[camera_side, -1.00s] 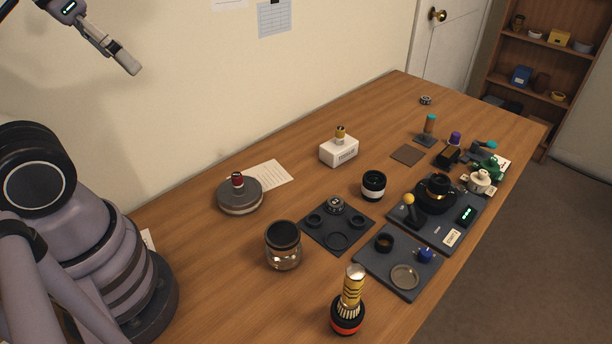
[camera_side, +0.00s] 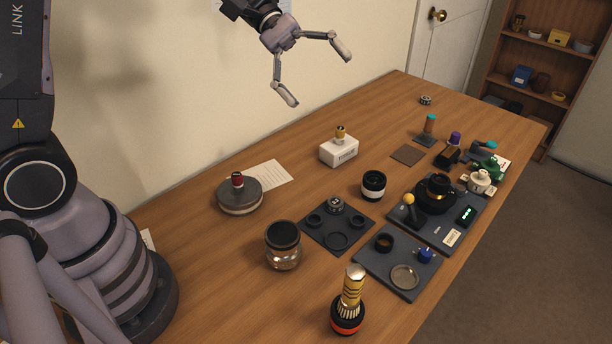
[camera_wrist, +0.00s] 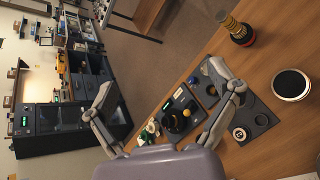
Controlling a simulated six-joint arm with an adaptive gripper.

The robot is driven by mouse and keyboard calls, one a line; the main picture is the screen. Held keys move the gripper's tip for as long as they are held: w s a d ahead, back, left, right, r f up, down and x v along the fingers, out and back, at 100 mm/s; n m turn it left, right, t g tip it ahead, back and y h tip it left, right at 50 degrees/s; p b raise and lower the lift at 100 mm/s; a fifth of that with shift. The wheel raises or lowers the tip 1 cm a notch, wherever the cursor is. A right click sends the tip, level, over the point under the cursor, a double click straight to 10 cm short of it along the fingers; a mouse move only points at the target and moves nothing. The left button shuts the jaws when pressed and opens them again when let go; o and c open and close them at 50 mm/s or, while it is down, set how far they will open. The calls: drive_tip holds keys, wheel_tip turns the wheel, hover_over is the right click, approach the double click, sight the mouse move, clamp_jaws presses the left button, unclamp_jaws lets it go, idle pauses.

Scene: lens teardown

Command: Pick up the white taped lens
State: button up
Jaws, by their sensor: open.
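The white taped lens (camera_side: 373,186) is a short black cylinder with a white band around it. It stands upright on the wooden table near the middle, in the side view. I cannot make it out in the wrist view, where a finger may hide it. My gripper (camera_side: 316,75) is open and empty, high above the table near the wall, up and left of the lens. Its spread fingers also show in the wrist view (camera_wrist: 162,76), touching nothing.
A dark tray with rings (camera_side: 314,238) lies just left of the lens, and a white block (camera_side: 338,152) stands behind it. A grey plate (camera_side: 446,238) carries a black round device. A jar (camera_side: 283,246) and a gold-and-black cylinder (camera_side: 347,303) stand in front. Bare wood surrounds the lens narrowly.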

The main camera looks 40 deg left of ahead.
drive_tip(key=w+d+f+n+t+h, duration=0.25)
drive_tip(key=w+f+n, duration=0.25)
drive_tip(key=w, duration=0.3)
drive_tip(key=n+t+y, duration=0.2)
drive_tip(key=n+t, duration=0.8)
drive_tip(key=n, duration=0.3)
hover_over(375, 177)
drive_tip(key=v, duration=0.3)
wheel_tip(375, 177, down, 22)
drive_tip(key=shift+h, duration=0.25)
wheel_tip(375, 177, down, 7)
drive_tip(key=shift+f, duration=0.1)
drive_tip(key=shift+x, duration=0.85)
drive_tip(key=shift+w+d, duration=0.4)
drive_tip(key=shift+d, duration=0.15)
drive_tip(key=shift+r, duration=0.25)
drive_tip(key=c, duration=1.3)
